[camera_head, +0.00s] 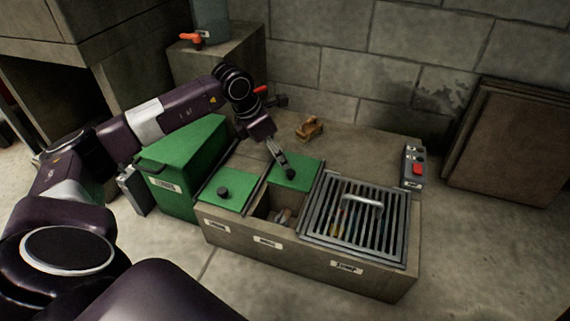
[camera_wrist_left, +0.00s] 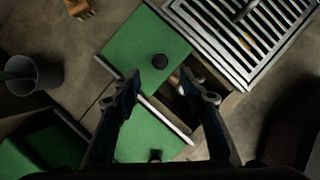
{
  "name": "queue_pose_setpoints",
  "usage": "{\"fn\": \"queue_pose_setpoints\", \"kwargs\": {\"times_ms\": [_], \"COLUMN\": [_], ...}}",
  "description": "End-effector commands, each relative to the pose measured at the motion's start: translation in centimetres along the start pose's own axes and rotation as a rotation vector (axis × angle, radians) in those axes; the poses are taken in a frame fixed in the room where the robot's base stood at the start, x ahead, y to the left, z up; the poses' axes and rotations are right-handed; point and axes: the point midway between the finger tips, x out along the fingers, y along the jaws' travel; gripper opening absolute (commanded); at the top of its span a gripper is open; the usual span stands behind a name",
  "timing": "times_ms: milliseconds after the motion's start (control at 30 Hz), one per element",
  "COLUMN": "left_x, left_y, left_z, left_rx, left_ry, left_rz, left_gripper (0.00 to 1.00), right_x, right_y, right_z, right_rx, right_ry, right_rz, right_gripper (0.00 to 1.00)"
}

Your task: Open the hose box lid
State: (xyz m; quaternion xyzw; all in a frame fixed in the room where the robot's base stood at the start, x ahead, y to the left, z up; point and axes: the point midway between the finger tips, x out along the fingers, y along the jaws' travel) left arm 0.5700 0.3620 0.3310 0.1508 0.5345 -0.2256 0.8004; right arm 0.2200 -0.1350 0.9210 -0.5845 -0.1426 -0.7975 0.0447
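The pit is a low concrete block (camera_head: 330,268) with small front labels, mostly too small to read. A green lid with a dark knob (camera_head: 223,192) covers its left compartment; that lid also shows in the left wrist view (camera_wrist_left: 150,145). A second green lid (camera_head: 307,172) lies behind the partly uncovered middle compartment (camera_head: 262,207), where something pale lies inside. In the left wrist view this lid (camera_wrist_left: 130,50) has a black knob (camera_wrist_left: 160,61). My left gripper (camera_head: 289,174) is over this lid. Its fingers (camera_wrist_left: 170,90) are apart, with the knob just beyond their tips. My right gripper is not visible.
A metal grate with a handle (camera_head: 340,235) covers the right compartment. A green bin (camera_head: 185,165) stands to the left. A box with a red button (camera_head: 413,168) and a brown object (camera_head: 309,128) sit behind. A grey cup (camera_wrist_left: 35,75) shows in the wrist view.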

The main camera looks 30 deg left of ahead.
Motion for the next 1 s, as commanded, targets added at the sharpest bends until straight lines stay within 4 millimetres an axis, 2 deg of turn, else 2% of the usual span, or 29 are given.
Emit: {"fn": "queue_pose_setpoints", "kwargs": {"times_ms": [100,300,867,933,1000], "left_x": [-2.2,-3.9,-4.1,-4.0,-3.6], "left_y": [0.1,0.0,-0.1,-0.5,-2.0], "left_z": [0.0,0.0,0.0,0.1,0.5], "left_rx": [0.0,0.0,0.0,0.002,0.007], "left_ry": [-0.001,0.001,0.001,-0.001,-0.008], "left_rz": [0.002,0.0,-0.001,-0.012,-0.051], "left_gripper": [0.39,0.39,0.39,0.39,0.39], "right_x": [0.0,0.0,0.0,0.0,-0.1], "right_y": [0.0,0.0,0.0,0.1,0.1], "right_z": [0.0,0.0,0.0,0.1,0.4], "right_rx": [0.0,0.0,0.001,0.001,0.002], "right_ry": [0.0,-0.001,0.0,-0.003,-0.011], "right_rz": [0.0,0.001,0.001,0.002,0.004], "right_gripper": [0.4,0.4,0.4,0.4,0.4]}}
